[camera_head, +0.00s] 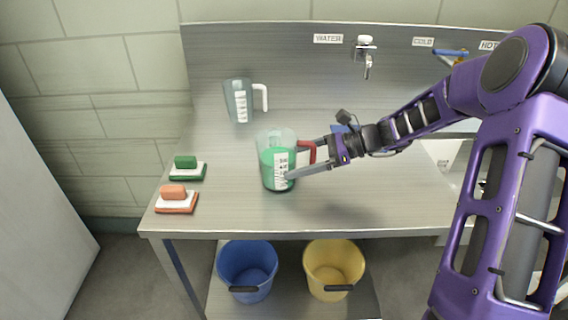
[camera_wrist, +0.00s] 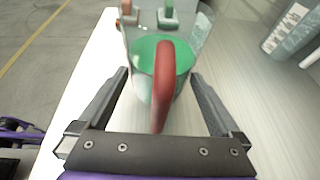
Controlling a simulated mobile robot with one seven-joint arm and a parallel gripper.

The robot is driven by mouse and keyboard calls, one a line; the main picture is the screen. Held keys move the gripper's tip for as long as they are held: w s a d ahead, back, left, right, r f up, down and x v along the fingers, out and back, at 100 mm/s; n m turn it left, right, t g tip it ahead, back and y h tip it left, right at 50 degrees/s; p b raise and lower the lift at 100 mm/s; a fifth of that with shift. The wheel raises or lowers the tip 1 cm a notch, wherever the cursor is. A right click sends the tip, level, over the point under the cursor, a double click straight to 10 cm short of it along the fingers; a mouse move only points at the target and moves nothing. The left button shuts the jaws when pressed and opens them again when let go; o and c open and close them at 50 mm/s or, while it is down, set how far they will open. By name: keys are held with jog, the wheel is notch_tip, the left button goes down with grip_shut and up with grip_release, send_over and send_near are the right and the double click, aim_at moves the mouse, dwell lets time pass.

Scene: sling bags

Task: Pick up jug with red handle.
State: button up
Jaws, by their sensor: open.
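The jug with the red handle (camera_head: 277,160) stands upright on the steel counter (camera_head: 225,205). It is clear, with green contents and a white label. Its red handle (camera_head: 308,152) points right, toward my gripper. My gripper (camera_head: 300,160) is open at the jug's handle side. In the wrist view the red handle (camera_wrist: 163,85) lies between the two open fingers of my gripper (camera_wrist: 160,80), with the green-filled jug (camera_wrist: 180,55) just beyond. I cannot tell whether a finger touches the jug.
A grey jug with a white handle (camera_head: 238,101) stands behind to the left. A green brush (camera_head: 187,168) and an orange brush (camera_head: 176,199) lie at the counter's left. Blue (camera_head: 248,268) and yellow (camera_head: 334,268) buckets sit on the shelf below. A tap (camera_head: 366,55) is on the back wall.

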jog(key=shift+r, duration=0.1)
grip_shut()
dwell(0.4)
